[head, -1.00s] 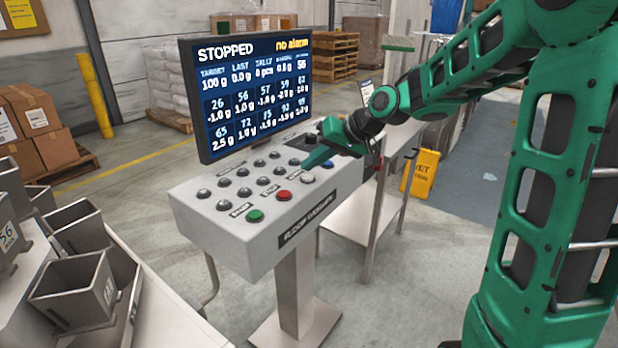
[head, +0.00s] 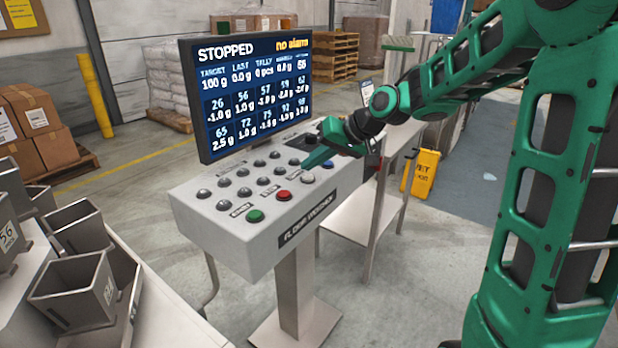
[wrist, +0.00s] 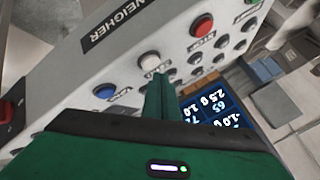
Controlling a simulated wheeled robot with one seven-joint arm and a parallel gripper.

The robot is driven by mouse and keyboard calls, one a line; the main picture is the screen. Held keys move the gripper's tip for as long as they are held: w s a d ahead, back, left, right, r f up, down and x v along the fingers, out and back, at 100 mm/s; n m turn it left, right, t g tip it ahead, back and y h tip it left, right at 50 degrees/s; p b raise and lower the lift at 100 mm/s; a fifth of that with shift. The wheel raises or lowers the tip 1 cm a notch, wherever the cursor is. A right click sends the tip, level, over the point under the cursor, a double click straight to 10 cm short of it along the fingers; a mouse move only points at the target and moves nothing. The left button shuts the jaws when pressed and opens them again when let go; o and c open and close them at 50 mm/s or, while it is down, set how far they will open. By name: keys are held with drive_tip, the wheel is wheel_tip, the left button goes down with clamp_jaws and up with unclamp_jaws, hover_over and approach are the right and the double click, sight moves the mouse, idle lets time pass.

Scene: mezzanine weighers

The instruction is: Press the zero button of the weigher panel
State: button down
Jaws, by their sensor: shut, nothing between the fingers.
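The weigher panel (head: 240,228) is a grey sloped console on a post, with several dark round buttons and a front row of a green button (head: 255,216), a red button (head: 284,196), a white button (head: 308,178) and a blue button (head: 328,164). In the wrist view the fingertips (wrist: 159,76) are beside the white button (wrist: 149,61); contact cannot be told.
Metal hoppers (head: 75,290) are at the lower left. Boxes (head: 35,125) stand at the left.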

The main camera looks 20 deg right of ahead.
sight(312, 178)
drive_tip(key=shift+f, duration=0.15)
drive_tip(key=shift+s+f, duration=0.1)
drive_tip(key=shift+f, duration=0.15)
drive_tip(key=shift+f, duration=0.4)
idle(0.9)
drive_tip(key=shift+r, duration=0.85)
drive_tip(key=shift+r, duration=0.15)
drive_tip(key=shift+r, duration=2.35)
